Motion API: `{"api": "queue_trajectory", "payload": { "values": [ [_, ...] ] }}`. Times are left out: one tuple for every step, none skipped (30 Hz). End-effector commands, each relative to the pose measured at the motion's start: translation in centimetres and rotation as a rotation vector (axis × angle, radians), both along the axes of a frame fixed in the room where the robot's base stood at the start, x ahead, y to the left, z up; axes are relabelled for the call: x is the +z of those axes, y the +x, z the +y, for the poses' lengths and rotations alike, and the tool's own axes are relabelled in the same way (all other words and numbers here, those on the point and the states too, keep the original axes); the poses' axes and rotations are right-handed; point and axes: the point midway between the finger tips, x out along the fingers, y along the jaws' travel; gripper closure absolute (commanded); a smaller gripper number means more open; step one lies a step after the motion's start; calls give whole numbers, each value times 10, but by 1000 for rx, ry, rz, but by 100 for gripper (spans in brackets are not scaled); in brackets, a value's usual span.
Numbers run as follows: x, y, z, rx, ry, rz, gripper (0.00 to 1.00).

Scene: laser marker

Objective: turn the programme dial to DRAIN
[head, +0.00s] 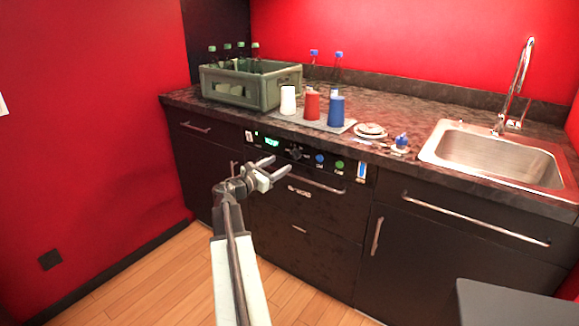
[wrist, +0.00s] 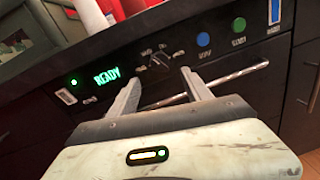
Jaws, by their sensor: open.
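The programme dial (wrist: 160,62) is a dark knob on the black control panel below the counter edge, with small labels around it that I cannot read. In the head view the dial (head: 295,153) shows just right of the green display. The display (wrist: 107,77) reads READY, with a green light (wrist: 73,82) to its left. A blue button (wrist: 204,39) and a green button (wrist: 239,25) sit right of the dial. My gripper (head: 275,170) is open and empty in front of the panel. In the wrist view its fingers (wrist: 160,82) point toward the dial, apart from each other.
A metal handle bar (wrist: 215,83) runs below the panel. On the counter stand a crate with bottles (head: 240,90), white, red and blue cups (head: 311,106) on a mat, stacked plates (head: 371,130) and a sink (head: 490,152).

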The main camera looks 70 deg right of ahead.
Motion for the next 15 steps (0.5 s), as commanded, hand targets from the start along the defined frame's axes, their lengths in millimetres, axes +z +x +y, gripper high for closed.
{"api": "queue_trajectory", "payload": {
  "values": [
    [1, -1, -3, -1, 0, -1, 42],
    [1, -2, -6, -1, 1, -1, 42],
    [1, -3, -10, -2, 1, -2, 42],
    [0, -4, -14, -2, 1, -2, 42],
    [0, -5, -18, -2, 0, -3, 42],
    [0, -7, -25, -2, 0, -3, 42],
    [0, -9, -31, -2, 0, -3, 42],
    [0, -11, -36, -3, 0, -3, 42],
    [0, -13, -43, -3, 1, -5, 42],
    [0, -15, -49, -2, 1, -5, 42],
    [0, -17, -54, -2, 1, -5, 42],
    [0, -19, -61, -2, 1, -5, 42],
    [0, -20, -64, -2, 1, -5, 42],
    [0, -21, -67, -1, 1, -4, 42],
    [0, -23, -70, 0, 0, -5, 42]
  ]
}}
